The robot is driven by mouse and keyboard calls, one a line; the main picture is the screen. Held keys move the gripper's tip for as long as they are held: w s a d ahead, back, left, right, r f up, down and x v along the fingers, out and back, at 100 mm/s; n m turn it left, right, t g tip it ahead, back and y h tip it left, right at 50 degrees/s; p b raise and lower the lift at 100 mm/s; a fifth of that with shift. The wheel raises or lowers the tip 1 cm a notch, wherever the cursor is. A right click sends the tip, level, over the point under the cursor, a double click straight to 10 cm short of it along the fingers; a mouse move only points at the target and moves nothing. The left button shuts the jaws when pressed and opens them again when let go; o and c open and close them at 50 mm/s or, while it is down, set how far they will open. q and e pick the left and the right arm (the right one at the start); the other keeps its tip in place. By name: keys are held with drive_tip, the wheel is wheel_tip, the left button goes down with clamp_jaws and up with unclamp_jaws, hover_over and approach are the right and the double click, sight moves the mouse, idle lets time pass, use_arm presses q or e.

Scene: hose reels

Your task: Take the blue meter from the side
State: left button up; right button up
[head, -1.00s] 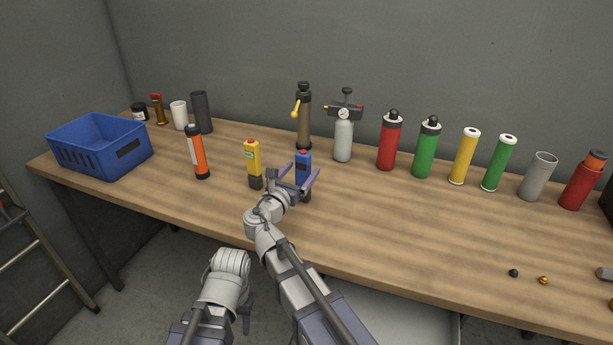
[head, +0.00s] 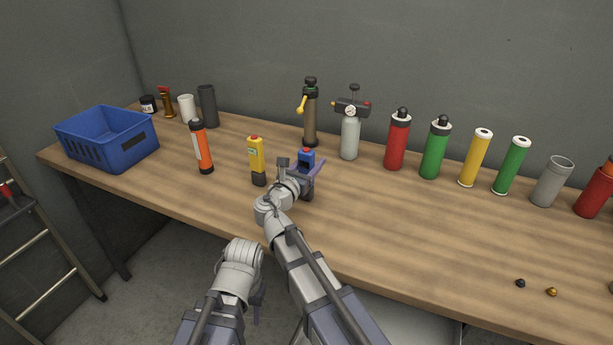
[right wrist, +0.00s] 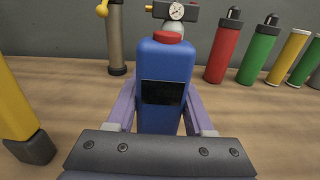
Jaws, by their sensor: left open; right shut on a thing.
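The blue meter (head: 307,155) is a small upright blue block with a red top and a dark window, standing near the middle of the bench. My right gripper (head: 304,167) is shut on it, one finger on each side. In the right wrist view the meter (right wrist: 165,80) sits between the purple fingers, its dark window facing the camera. Its lower end is hidden by the gripper, so I cannot tell whether it touches the bench. My left gripper (head: 258,290) is open, low in front of the bench and mostly hidden by its arm.
A yellow meter (head: 257,160) stands just left of the gripper, an orange cylinder (head: 203,148) further left. A brown pump (head: 311,115) and a grey bottle with gauge (head: 349,137) stand behind. A blue crate (head: 105,140) is at the left. The bench (head: 400,220) front right is mostly clear.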

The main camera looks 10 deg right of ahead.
clamp_jaws()
drive_tip(key=shift+r, duration=0.1)
wheel_tip(320, 180, up, 10)
drive_tip(key=p, duration=1)
